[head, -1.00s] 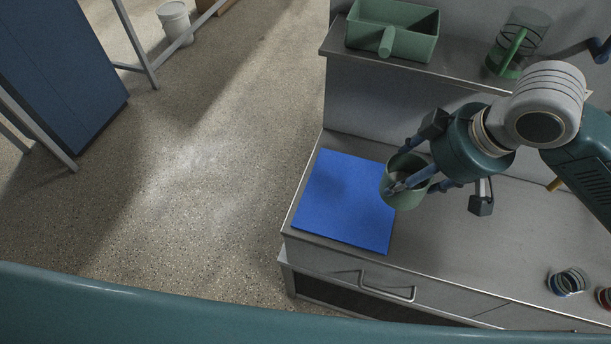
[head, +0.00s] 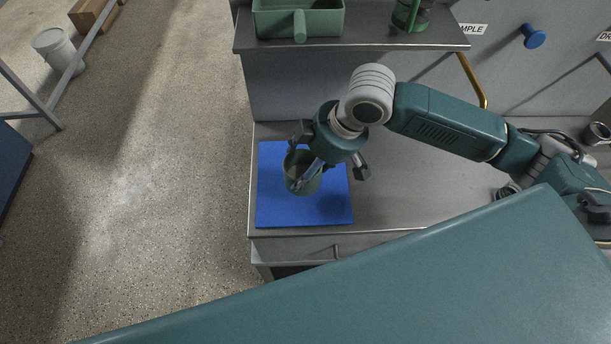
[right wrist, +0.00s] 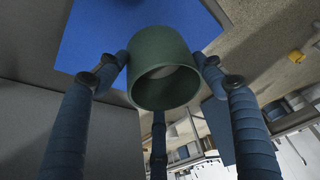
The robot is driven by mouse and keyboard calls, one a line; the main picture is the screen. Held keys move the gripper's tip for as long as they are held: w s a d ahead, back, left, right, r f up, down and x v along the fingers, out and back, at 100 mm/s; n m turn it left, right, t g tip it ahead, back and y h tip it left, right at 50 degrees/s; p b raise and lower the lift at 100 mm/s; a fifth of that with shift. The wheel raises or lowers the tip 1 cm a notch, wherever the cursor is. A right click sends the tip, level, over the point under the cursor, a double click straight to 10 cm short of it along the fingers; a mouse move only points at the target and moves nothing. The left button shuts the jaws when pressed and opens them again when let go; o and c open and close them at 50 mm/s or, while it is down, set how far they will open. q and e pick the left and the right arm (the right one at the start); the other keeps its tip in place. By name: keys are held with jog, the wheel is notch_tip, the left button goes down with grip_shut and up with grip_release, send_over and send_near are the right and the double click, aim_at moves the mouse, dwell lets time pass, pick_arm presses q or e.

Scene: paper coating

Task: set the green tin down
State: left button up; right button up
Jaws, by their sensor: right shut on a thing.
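The green tin (head: 291,173) is open-topped and in the head view appears over the blue mat (head: 333,209) on the grey counter. My right gripper (head: 308,166) is shut on the tin, with its fingers around the wall. In the right wrist view the tin (right wrist: 158,58) sits between the blue fingers, its open mouth facing the camera, with the blue mat (right wrist: 95,38) behind it. I cannot tell whether the tin's base touches the mat. My left gripper is not in view.
A metal cup (head: 595,134) stands at the far right. The counter right of the mat is largely clear.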

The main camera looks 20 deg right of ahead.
jog(key=shift+f, duration=2.9)
jog(key=o, duration=1.2)
jog(key=shift+f, duration=0.1)
jog(key=v, duration=1.2)
jog(key=shift+s, duration=0.1)
